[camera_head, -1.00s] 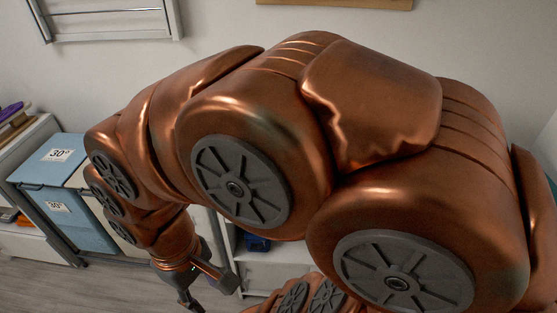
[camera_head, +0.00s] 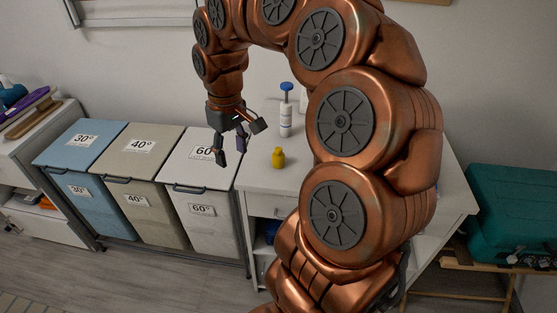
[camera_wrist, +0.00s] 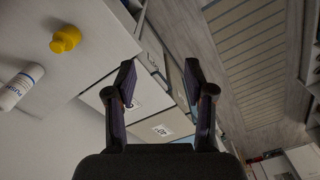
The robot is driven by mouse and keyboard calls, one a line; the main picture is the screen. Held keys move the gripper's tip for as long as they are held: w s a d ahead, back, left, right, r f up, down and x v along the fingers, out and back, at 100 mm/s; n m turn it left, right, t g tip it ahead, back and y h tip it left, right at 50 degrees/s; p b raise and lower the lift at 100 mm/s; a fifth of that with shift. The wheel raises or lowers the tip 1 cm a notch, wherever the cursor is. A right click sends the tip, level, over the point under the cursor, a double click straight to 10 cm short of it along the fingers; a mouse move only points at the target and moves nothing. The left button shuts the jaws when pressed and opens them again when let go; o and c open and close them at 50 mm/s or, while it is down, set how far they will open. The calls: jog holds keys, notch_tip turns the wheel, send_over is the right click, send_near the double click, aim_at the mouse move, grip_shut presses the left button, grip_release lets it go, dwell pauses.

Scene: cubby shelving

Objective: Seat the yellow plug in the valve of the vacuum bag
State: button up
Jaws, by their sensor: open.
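The yellow plug (camera_head: 278,157) stands on the white cabinet top (camera_head: 262,180), near its front left corner. In the wrist view the yellow plug (camera_wrist: 66,39) is at the upper left, outside the space between my fingers. My gripper (camera_head: 229,152) is open and empty, pointing down over the lid of the 60° bin, left of the plug and above it. My two fingers also show apart in the wrist view (camera_wrist: 160,95). I see no vacuum bag or valve in either view; my arm covers part of the cabinet top.
A white bottle with a blue pump (camera_head: 286,115) stands behind the plug. Blue, beige and white laundry bins (camera_head: 120,165) stand left of the cabinet. A teal case (camera_head: 512,210) rests on a wooden stand at right. A shelf unit (camera_head: 45,135) is at far left.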

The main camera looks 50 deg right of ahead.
jog(key=w+d+f+m, duration=0.1)
jog(key=w+d, duration=0.2)
jog(key=d, duration=0.5)
jog(key=m, duration=0.1)
send_over(278, 149)
notch_tip(278, 149, down, 3)
jog(key=shift+w+r, duration=0.15)
jog(key=shift+r, duration=0.05)
jog(key=shift+d+f+m, duration=0.2)
jog(key=shift+f+m, duration=0.1)
jog(key=shift+f, duration=0.1)
jog(key=shift+a+f+p, duration=0.15)
jog(key=shift+f+p, duration=0.9)
jog(key=shift+f, duration=2.45)
jog(key=c, duration=0.9)
jog(key=shift+c, duration=0.2)
